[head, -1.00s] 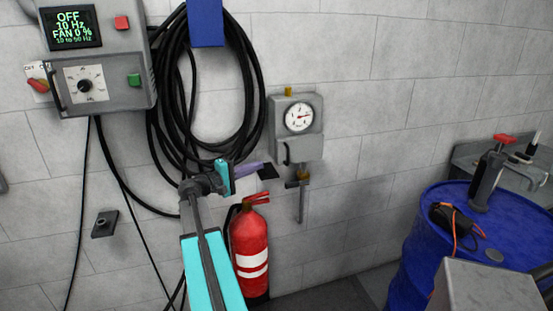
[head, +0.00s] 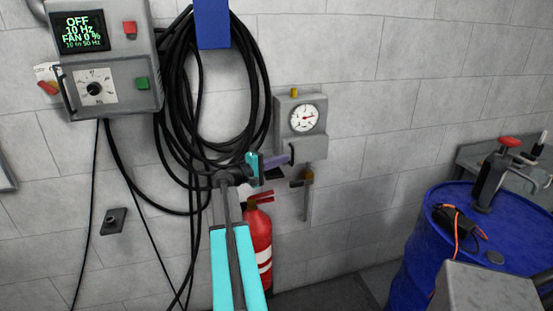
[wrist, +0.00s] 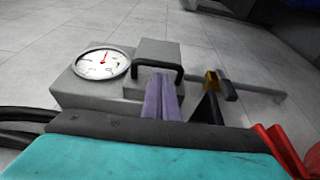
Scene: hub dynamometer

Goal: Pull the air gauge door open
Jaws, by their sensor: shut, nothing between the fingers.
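The grey air gauge box (head: 312,134) is on the wall, with a round white dial (head: 304,117). Its lower part carries the door (head: 313,149) with a dark handle (head: 291,153) at its left. The door looks shut. In the wrist view the dial (wrist: 103,64) is at the left and the black handle (wrist: 172,66) arches across the middle. My gripper (head: 286,159) has purple fingers together and empty, with the tips right at the handle. In the wrist view the gripper (wrist: 160,80) overlaps the handle's near side; I cannot tell whether they touch.
A red fire extinguisher (head: 259,245) stands below my gripper. Black hoses (head: 180,110) hang at the left beside a control box (head: 115,85). A brass-coloured valve (head: 307,178) and pipe sit under the gauge box. A blue drum (head: 415,250) stands at the right.

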